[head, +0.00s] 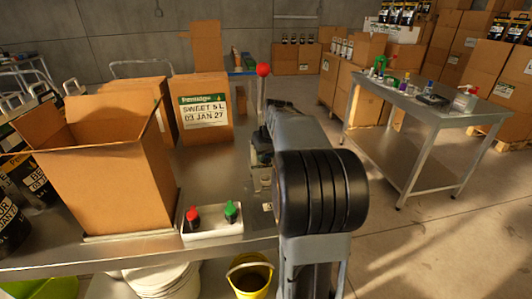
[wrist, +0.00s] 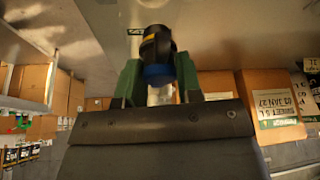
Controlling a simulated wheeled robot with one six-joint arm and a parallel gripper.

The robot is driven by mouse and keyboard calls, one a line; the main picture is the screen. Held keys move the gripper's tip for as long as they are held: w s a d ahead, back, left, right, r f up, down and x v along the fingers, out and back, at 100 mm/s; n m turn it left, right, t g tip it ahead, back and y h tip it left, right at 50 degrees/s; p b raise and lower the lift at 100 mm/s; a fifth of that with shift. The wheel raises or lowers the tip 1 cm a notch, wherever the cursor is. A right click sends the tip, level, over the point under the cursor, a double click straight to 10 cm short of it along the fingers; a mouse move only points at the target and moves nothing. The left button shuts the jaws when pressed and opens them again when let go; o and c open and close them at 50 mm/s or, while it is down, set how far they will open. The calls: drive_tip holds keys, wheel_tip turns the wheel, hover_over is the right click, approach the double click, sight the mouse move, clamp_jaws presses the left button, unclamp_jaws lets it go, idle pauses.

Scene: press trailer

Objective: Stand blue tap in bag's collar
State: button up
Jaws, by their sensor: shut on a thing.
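In the wrist view, the blue tap (wrist: 156,50) has a black body and a blue end. It sits between the two green fingers of my gripper (wrist: 158,76), which is shut on it. A pale piece shows just below the blue end, partly hidden by the gripper. In the head view, my arm covers most of the gripper, and I cannot make out the tap there. I cannot pick out the bag or its collar in either view.
A labelled carton (head: 203,112) stands behind. A steel table (head: 440,113) with small items is at right.

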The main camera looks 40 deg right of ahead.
drive_tip(key=shift+f+b, duration=2.15)
drive_tip(key=shift+f, duration=0.7)
drive_tip(key=shift+f, duration=0.25)
drive_tip(key=o, duration=1)
drive_tip(key=shift+r, duration=0.1)
drive_tip(key=p+v, duration=0.1)
drive_tip(key=v, duration=1.2)
drive_tip(key=shift+s+r, duration=0.1)
drive_tip(key=shift+r, duration=0.25)
